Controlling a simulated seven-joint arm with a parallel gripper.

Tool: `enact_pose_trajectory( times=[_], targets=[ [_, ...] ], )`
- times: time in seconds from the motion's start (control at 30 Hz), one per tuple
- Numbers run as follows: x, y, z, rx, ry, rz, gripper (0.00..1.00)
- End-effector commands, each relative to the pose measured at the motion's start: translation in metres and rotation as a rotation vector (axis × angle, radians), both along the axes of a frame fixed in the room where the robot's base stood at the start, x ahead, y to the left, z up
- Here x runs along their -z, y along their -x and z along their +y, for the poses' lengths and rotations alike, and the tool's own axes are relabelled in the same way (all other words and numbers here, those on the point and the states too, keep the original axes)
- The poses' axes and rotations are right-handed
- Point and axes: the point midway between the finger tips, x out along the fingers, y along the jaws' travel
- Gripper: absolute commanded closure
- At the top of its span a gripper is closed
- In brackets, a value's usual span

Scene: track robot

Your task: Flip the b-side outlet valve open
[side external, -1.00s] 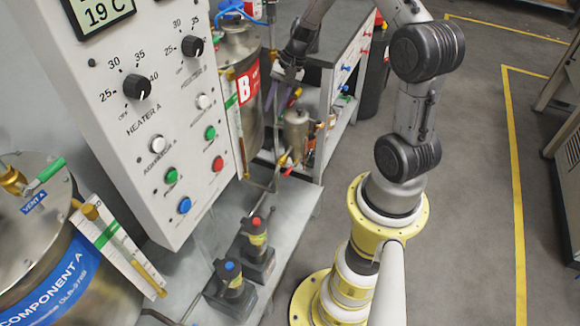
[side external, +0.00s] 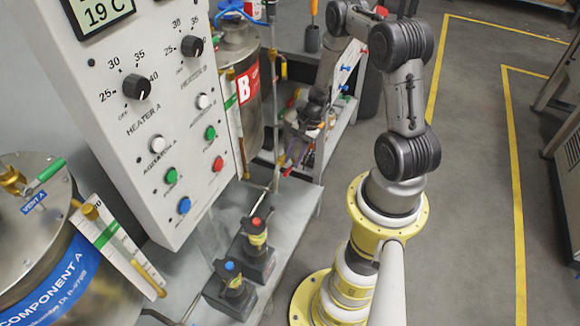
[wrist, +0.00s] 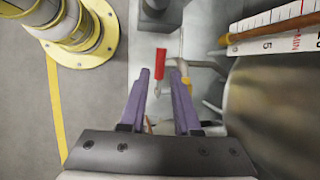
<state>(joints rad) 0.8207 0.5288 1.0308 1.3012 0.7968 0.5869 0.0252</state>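The red valve handle (wrist: 160,66) shows in the wrist view, lying lengthwise just ahead of and between my fingertips. A metal stem and a pipe elbow with a yellow part adjoin it. My gripper (wrist: 159,78) has two purple fingers, spread apart with nothing clearly held between them. In the side view my gripper (side external: 293,158) points down beside the B tank (side external: 238,46), low near the pipework. There the valve handle is small and partly hidden by my gripper, so contact cannot be told.
The B tank's wall (wrist: 275,105) and its gauge scale (wrist: 285,18) are close on the right in the wrist view. The control panel (side external: 150,130) stands left in the side view. Two pumps with a red (side external: 257,240) and a blue top (side external: 231,285) stand on the bench.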

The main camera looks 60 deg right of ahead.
Motion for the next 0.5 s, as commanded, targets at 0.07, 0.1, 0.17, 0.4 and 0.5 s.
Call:
enact_pose_trajectory(
  times=[0.07, 0.1, 0.17, 0.4, 0.5],
  targets=[
    [0.012, -0.002, 0.006, -0.002, -0.002, 0.002, 0.69],
    [0.017, -0.003, 0.008, -0.001, -0.002, 0.002, 0.69],
    [0.023, -0.005, 0.01, -0.002, -0.001, 0.001, 0.69],
    [0.033, -0.007, 0.014, -0.001, 0.0, 0.0, 0.69],
    [0.033, -0.007, 0.014, -0.001, 0.0, 0.0, 0.69]
  ],
)
